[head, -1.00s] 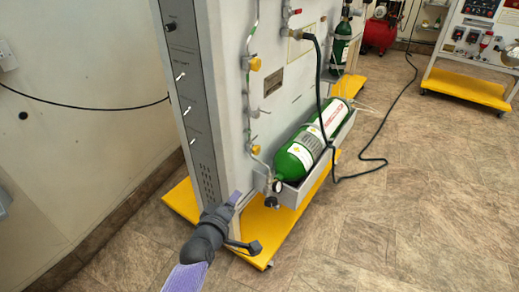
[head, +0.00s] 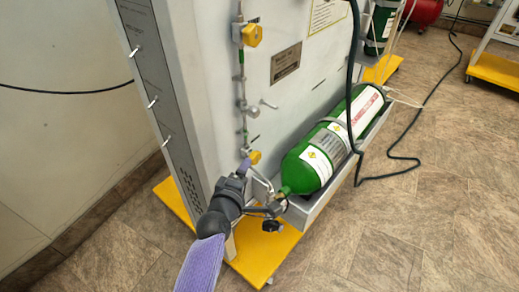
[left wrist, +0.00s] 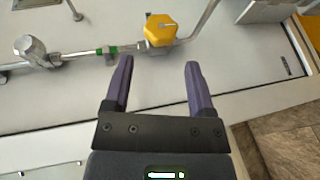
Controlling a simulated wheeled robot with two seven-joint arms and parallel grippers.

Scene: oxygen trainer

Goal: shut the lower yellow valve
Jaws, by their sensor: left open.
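The lower yellow valve (head: 255,157) sits low on the pipe on the panel's front, just beyond my left gripper in the head view. In the left wrist view its yellow knob (left wrist: 160,30) is ahead of the fingertips, nearer the left finger's side and between the two fingers' lines. My left gripper (left wrist: 158,65) is open and empty, apart from the knob. In the head view the left gripper (head: 243,168) is at the panel's lower part, its fingers partly hidden by the wrist. The upper yellow valve (head: 252,35) is higher on the same pipe. My right gripper is not in view.
A green cylinder (head: 312,160) lies in a grey tray (head: 312,212) right of the gripper, with a gauge and regulator at its near end. A metal valve fitting (left wrist: 33,48) is on the pipe. A dark hose hangs to the floor at right.

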